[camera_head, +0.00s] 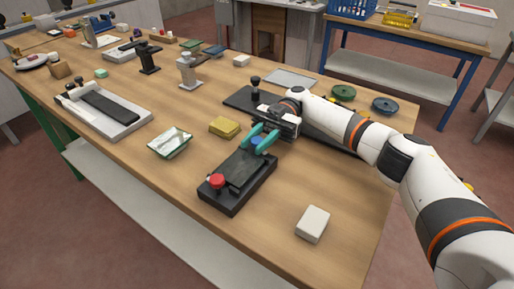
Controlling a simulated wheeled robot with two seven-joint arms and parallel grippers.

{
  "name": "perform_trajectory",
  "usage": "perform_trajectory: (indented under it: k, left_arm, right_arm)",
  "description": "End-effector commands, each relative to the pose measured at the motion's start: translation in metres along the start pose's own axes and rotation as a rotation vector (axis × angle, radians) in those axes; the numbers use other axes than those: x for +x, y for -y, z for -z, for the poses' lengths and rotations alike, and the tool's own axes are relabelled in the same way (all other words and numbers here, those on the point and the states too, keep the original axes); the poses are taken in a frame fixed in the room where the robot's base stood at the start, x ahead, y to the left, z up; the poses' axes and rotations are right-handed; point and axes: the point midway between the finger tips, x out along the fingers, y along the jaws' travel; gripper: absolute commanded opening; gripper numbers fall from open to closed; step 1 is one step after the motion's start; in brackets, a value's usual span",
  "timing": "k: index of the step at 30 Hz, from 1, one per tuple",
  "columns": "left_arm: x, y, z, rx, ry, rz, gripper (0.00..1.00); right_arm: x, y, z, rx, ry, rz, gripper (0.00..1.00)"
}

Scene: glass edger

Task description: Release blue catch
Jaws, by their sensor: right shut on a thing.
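A black fixture (239,182) lies on the wooden workbench, with a red knob (217,180) at its near end. The blue catch (257,143) is at its far end, mostly hidden between the gripper fingers. My right gripper (260,141) reaches in from the right with its teal fingers at the blue catch, shut on it. A dark flat plate lies on the fixture's bed. My left gripper is not in view.
A yellow sponge (224,127), a glass dish (170,143) and a white block (313,223) lie near the fixture. A black-knobbed post (256,88) stands behind.

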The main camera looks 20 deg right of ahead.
Motion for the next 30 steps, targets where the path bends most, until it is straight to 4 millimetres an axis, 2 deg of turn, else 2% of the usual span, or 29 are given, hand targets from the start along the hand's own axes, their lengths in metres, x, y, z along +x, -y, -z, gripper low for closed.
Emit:
perform_trajectory:
  k: [15,16,19,27,30]
  left_arm:
    - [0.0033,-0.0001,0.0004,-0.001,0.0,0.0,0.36]
    - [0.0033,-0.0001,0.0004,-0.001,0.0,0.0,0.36]
    - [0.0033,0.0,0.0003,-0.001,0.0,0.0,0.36]
    - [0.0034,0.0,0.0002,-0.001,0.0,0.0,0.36]
    - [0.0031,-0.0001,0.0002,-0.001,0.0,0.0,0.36]
  right_arm:
    - [-0.0002,0.0003,-0.0019,-0.003,0.003,-0.018,0.04]
    - [-0.0002,0.0003,-0.0019,-0.003,0.003,-0.018,0.3]
    - [-0.0002,0.0003,-0.0016,-0.003,0.002,-0.018,0.46]
    - [0.0,0.0001,-0.0012,-0.002,0.002,-0.018,0.47]
    - [0.0,0.0002,-0.0066,-0.003,0.001,-0.019,0.47]
